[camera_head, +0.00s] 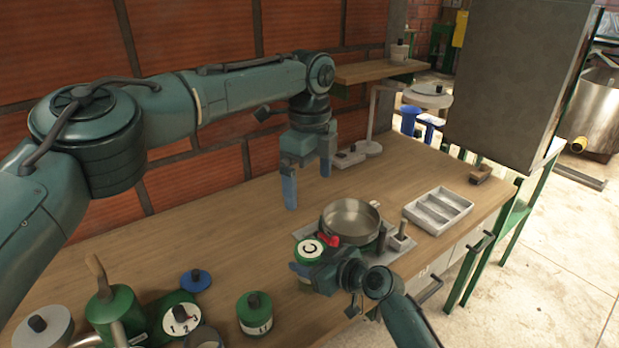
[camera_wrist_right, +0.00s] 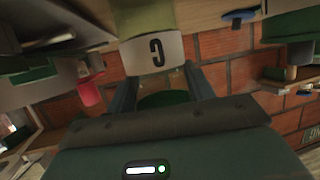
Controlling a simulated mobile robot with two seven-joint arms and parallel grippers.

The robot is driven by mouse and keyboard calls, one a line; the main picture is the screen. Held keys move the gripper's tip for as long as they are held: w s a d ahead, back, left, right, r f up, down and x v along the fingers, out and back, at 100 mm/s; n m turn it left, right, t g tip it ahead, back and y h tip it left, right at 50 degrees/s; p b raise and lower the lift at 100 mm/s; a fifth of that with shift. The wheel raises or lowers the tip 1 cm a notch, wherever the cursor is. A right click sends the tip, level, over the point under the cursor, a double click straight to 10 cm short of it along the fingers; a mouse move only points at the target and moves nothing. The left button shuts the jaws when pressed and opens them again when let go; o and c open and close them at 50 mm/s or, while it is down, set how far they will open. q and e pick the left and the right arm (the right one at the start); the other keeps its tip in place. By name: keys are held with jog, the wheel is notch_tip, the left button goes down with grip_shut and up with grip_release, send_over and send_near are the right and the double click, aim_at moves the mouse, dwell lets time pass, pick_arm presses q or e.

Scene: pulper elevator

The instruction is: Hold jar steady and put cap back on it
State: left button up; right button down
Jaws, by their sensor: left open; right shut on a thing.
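My right gripper (camera_head: 312,272) is shut on this jar. My left gripper (camera_head: 309,182) is open and empty, pointing down above the table behind the pan. A blue disc-shaped cap with a black knob (camera_head: 196,281) lies on the table at the left, away from both grippers. My right wrist hides part of the jar.
A metal pan (camera_head: 350,222) stands close beside the right gripper. A grey divided tray (camera_head: 437,211) is to its right. Green jars, one with a black knob (camera_head: 255,314) and one marked with numbers (camera_head: 180,318), crowd the front left. The table's middle left is clear.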

jog(key=shift+c, duration=2.4)
grip_release()
jog(key=v, duration=1.3)
jog(key=shift+b, duration=0.35)
jog(key=shift+d, duration=0.1)
